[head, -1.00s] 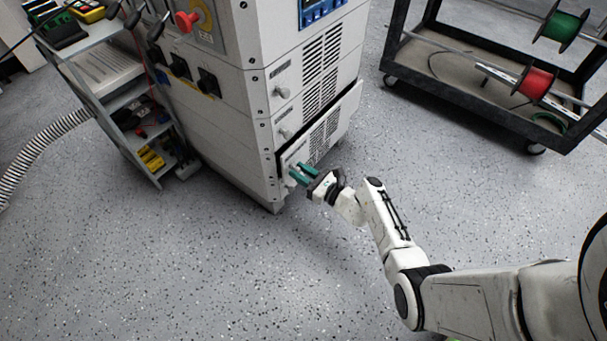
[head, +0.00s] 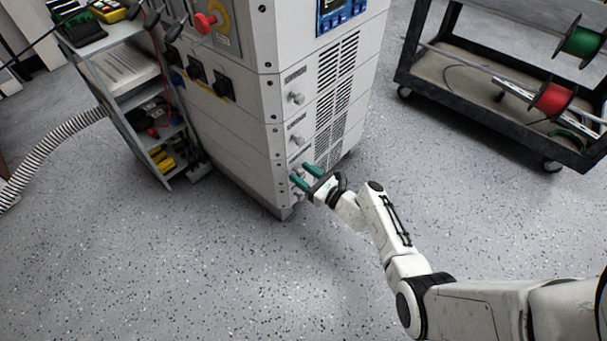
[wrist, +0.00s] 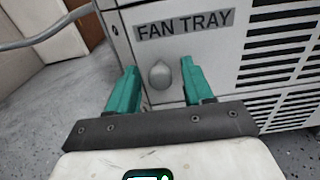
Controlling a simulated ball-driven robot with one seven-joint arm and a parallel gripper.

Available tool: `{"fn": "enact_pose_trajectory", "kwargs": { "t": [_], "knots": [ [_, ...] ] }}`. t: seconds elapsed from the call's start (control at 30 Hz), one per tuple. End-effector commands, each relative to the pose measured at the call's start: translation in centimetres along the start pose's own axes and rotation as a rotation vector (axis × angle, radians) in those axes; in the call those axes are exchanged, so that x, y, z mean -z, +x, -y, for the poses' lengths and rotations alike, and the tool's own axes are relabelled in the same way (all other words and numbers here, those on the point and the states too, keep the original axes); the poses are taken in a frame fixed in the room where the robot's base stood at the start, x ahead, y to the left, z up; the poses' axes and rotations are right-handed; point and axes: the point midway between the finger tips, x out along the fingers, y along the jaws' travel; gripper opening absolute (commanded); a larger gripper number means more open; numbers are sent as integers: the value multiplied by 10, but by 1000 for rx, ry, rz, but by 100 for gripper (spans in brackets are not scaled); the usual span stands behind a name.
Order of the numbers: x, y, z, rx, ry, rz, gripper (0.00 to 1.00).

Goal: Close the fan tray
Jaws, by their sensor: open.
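The fingers are apart, one on each side of the knob. I cannot tell whether they touch the front. In the head view my gripper (head: 304,178) is at the tray's lower left.
The cabinet (head: 235,130) has two similar drawer fronts above the tray. A shelf cart (head: 140,110) stands at its left with a ribbed hose (head: 55,145). A black cart with wire spools (head: 480,90) stands at the right. The speckled floor in front is clear.

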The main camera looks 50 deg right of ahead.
Motion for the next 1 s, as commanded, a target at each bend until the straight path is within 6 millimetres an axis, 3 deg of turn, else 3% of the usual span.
{"fn": "enact_pose_trajectory", "kwargs": {
  "t": [0.17, 0.6, 1.0],
  "knots": [
    [-2, -19, 0, 3, 2, -3, 51],
    [-2, -95, 0, 2, 0, -1, 51],
    [0, -107, 0, 0, -1, 0, 51]
  ]
}}
